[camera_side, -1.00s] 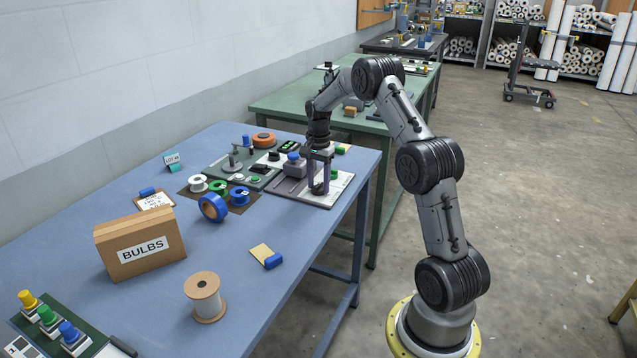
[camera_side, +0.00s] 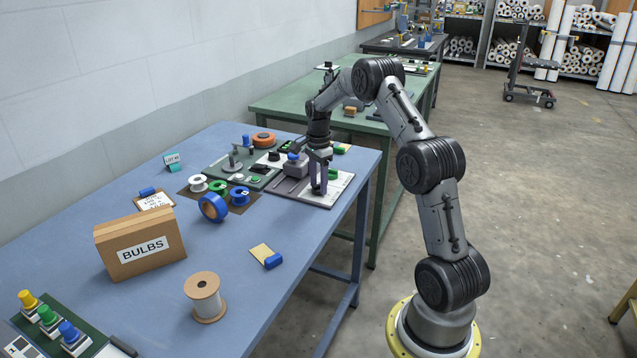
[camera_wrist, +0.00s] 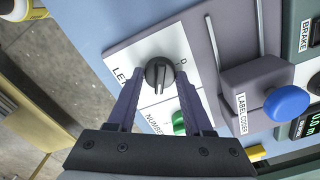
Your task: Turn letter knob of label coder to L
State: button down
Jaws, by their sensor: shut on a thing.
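The label coder's letter knob (camera_wrist: 159,74) is black and round with a raised grip bar, on a white panel marked "LET…" in the wrist view. A letter that looks like D shows beside it; the others are hidden or too small to read. My gripper (camera_wrist: 160,80) is shut on this knob, one finger on each side. In the side view my gripper (camera_side: 319,191) points down at the coder's panel, and its fingers hide the knob. The label coder (camera_wrist: 255,90) has a blue round knob.
A brake panel (camera_wrist: 311,33) and a green-lit display stand right of the coder in the wrist view. The table's edge is close to the coder.

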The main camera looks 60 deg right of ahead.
aim_at(318, 185)
jog(key=shift+r, duration=0.1)
jog(key=shift+c, duration=1.5)
grip_release()
notch_tip(318, 185, up, 14)
